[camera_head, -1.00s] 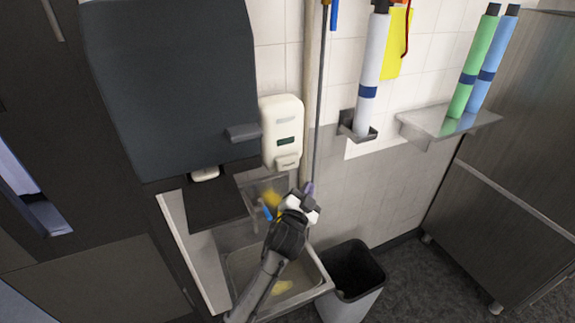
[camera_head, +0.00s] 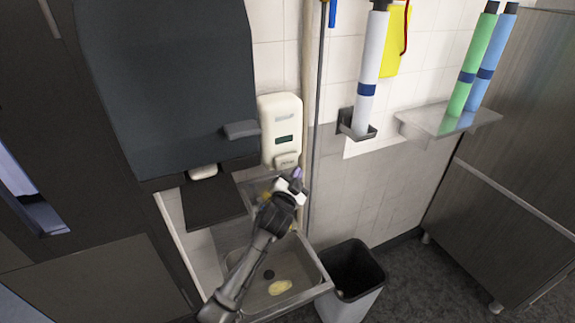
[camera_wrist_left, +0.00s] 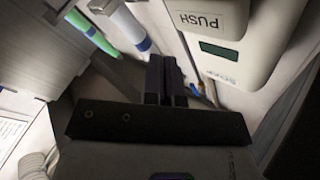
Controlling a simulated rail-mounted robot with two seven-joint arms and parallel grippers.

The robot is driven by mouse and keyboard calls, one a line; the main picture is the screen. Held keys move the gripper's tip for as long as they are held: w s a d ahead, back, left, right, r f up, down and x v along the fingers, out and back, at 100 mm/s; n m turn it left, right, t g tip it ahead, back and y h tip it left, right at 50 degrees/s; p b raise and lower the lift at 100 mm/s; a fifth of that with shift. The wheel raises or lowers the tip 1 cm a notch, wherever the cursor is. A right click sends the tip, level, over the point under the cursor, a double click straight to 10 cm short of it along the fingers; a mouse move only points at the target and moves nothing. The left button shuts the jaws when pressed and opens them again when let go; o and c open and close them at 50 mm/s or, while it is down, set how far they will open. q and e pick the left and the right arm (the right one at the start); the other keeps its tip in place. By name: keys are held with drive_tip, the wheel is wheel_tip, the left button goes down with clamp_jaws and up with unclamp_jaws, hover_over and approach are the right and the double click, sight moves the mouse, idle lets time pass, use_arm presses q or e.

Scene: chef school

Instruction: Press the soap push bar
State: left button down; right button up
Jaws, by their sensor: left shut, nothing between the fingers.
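The white soap dispenser (camera_head: 281,122) hangs on the tiled wall above the sink. Its push bar (camera_head: 287,161) is the pale piece at its lower end. In the left wrist view the push bar, marked PUSH (camera_wrist_left: 200,20), fills the upper right, with the dispenser body (camera_wrist_left: 262,62) beside it. My left gripper (camera_head: 297,174) is shut and empty, just below and slightly right of the push bar. In the left wrist view its closed fingertips (camera_wrist_left: 166,62) are left of and below the bar; I cannot tell whether they touch it. My right gripper is not in view.
A metal sink (camera_head: 292,292) lies below my left arm, with a yellow object in it. A black bin (camera_head: 352,272) stands to its right. A dark grey dispenser (camera_head: 168,80) is at left. A shelf (camera_head: 440,121) with green and blue rolls is at right.

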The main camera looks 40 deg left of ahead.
sight(296, 158)
use_arm(q)
drive_tip(key=shift+w+a, duration=0.25)
drive_tip(key=shift+a, duration=0.35)
drive_tip(key=shift+w+a, duration=0.25)
drive_tip(key=shift+a, duration=0.35)
idle(0.7)
drive_tip(key=shift+w+a, duration=0.1)
drive_tip(key=shift+a, duration=0.1)
idle(0.6)
drive_tip(key=shift+w+a, duration=0.1)
drive_tip(key=shift+a, duration=0.05)
drive_tip(key=shift+a, duration=0.15)
idle(0.5)
